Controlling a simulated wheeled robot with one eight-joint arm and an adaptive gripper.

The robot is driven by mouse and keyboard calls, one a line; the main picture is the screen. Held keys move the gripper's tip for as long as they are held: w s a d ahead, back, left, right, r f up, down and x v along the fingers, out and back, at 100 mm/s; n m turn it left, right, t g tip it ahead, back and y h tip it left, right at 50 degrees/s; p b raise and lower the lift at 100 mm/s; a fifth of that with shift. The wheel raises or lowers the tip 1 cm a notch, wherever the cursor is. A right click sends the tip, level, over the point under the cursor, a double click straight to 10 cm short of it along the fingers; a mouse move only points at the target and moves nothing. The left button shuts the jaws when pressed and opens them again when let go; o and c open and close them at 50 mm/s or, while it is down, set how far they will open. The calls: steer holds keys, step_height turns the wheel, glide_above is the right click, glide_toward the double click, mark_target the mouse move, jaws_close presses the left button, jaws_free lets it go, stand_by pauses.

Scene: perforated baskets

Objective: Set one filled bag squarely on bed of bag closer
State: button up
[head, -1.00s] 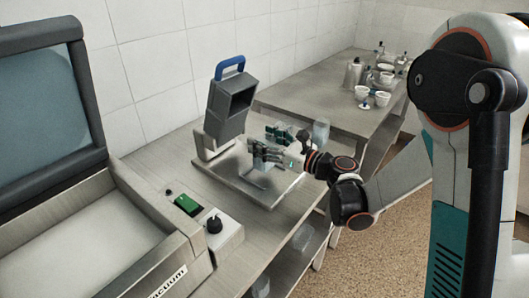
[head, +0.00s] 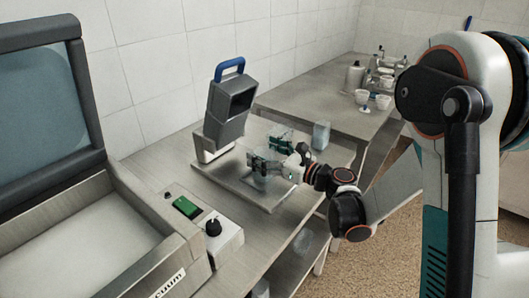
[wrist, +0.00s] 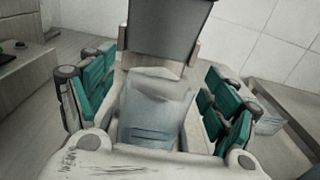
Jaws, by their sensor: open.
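The bag closer (head: 227,112) stands on the counter, a grey head with a blue handle above a flat metal bed (head: 232,181). In the wrist view its dark grey head (wrist: 166,28) is straight ahead. A pale translucent bag (wrist: 155,105) is between my fingers, in front of that head. It also shows in the head view, partly hidden under the fingers (head: 262,182), over the bed. My gripper (head: 269,157) is open, with green-padded fingers on both sides of the bag and gaps beside it. I cannot tell exactly how squarely the bag sits.
Another translucent bag (head: 321,135) stands to the right of the closer. A vacuum machine (head: 90,235) with a raised lid fills the left, with a control box (head: 224,238) beside it. A far table (head: 310,100) holds white cups and containers.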

steer(key=shift+s+d+r, duration=0.15)
steer(key=shift+d, duration=0.1)
steer(key=p+v, duration=0.3)
steer(key=v, duration=0.9)
steer(key=s+d+r+n+g+h, duration=0.1)
steer(key=s+d+n+h, duration=0.2)
steer(key=s+n, duration=0.4)
steer(key=s+d+r+n+g+h, duration=0.1)
steer(key=s+d+r+n+h, duration=0.1)
steer(key=s+n+h, duration=0.4)
steer(key=s+d+r+n+g+h, duration=0.1)
steer(key=s+d+n+h, duration=0.3)
steer(key=s+n, duration=0.6)
steer(key=n+h, duration=0.1)
steer(key=n, duration=0.1)
steer(key=shift+s+d+r+n+g, duration=0.25)
steer(key=shift+r+n+g, duration=0.05)
steer(key=shift+g, duration=0.1)
